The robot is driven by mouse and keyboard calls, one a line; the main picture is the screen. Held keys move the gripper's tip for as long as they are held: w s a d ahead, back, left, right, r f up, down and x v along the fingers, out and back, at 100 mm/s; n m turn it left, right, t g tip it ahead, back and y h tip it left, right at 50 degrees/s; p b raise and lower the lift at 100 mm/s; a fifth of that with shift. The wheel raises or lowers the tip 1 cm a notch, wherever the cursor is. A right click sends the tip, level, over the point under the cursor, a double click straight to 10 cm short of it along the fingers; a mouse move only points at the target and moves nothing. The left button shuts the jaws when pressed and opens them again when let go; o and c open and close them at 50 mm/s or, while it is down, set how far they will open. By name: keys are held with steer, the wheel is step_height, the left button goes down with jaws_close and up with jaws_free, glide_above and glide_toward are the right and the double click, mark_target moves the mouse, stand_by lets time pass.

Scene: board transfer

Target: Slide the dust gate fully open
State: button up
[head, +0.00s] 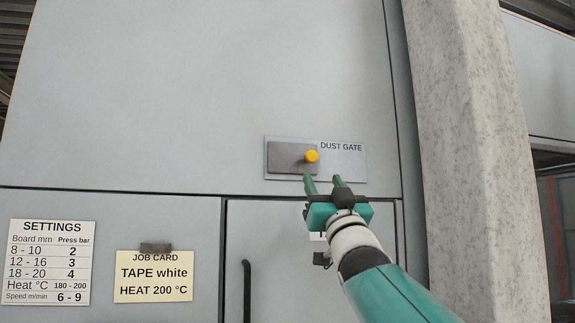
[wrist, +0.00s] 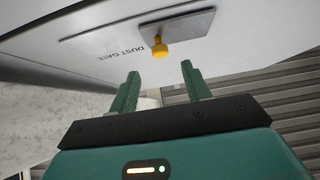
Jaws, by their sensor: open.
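The dust gate is a dark grey sliding plate (head: 284,158) with a yellow knob (head: 311,156) at its right end. It sits on a light panel (head: 345,168) labelled DUST GATE, and the plate covers the panel's left part. In the wrist view the plate (wrist: 188,25) and the yellow knob (wrist: 159,48) show beyond the fingertips. My gripper (head: 323,179) is open and empty, just below the knob in the head view. In the wrist view its two green fingers (wrist: 160,80) stand apart, with the knob ahead between them and no contact visible.
A concrete pillar (head: 465,150) stands to the right of the cabinet (head: 210,80). A dark vertical handle (head: 246,290) is on the lower door. A settings sheet (head: 48,262) and a yellow job card (head: 153,278) are at lower left. The cabinet face around the panel is clear.

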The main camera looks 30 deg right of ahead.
mark_target(313, 160)
steer(key=x, duration=0.7)
steer(key=shift+w+r, duration=0.15)
steer(key=shift+r, duration=0.15)
jaws_close()
